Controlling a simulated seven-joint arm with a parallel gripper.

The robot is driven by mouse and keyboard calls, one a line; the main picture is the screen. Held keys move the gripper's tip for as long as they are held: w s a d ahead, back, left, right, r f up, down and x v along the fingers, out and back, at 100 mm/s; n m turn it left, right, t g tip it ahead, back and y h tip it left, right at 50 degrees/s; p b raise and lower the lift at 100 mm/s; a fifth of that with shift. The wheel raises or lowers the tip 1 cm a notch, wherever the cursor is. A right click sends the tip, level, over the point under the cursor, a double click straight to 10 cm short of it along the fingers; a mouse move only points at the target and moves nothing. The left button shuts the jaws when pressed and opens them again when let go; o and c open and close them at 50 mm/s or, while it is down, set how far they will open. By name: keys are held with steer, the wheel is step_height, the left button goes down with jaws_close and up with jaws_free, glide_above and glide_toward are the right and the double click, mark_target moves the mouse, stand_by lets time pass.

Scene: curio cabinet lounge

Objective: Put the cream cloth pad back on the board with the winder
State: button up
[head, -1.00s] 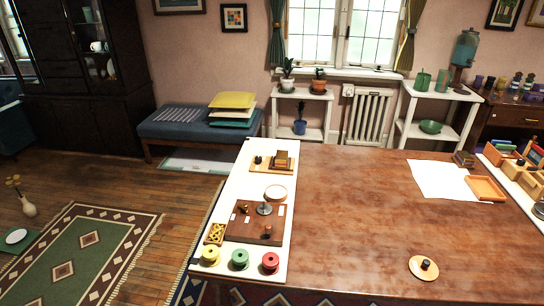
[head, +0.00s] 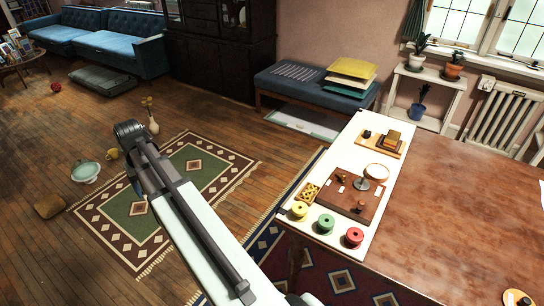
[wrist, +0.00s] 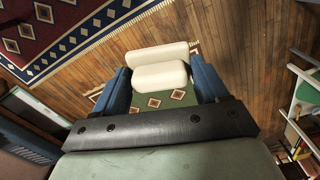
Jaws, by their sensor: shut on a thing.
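My gripper (wrist: 160,88) has blue fingers on either side of a cream cloth pad (wrist: 160,66) in the wrist view and is shut on it. The pad is pale and rounded, held over the floor and green rug. In the head view my arm reaches out over the rug; the gripper's fingertips and the pad are hidden. A brown board (head: 341,202) with a grey metal stand and small wooden pegs lies on the white strip of the table. A smaller tan board (head: 364,148) with a dark knob and stacked blocks lies behind it. I cannot tell which piece is the winder.
Yellow (head: 299,210), green (head: 325,223) and red (head: 354,236) spools stand along the white strip's (head: 350,130) front edge. A yellow lattice piece (head: 308,192) and a round cream-topped dish (head: 377,171) are near the brown board. The brown tabletop (head: 450,210) is largely clear.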

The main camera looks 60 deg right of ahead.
steer(key=s+d+m, duration=0.2)
steer(key=s+d, duration=0.1)
steer(key=d, duration=0.5)
steer(key=s+d+m, duration=0.1)
steer(key=s+d, duration=0.3)
steer(key=d, duration=0.5)
steer(key=m, duration=1.2)
glide_above(349, 164)
steer(key=shift+w+d+f, duration=0.1)
steer(key=shift+f, duration=4.15)
steer(key=shift+f, duration=0.1)
steer(key=o, duration=1)
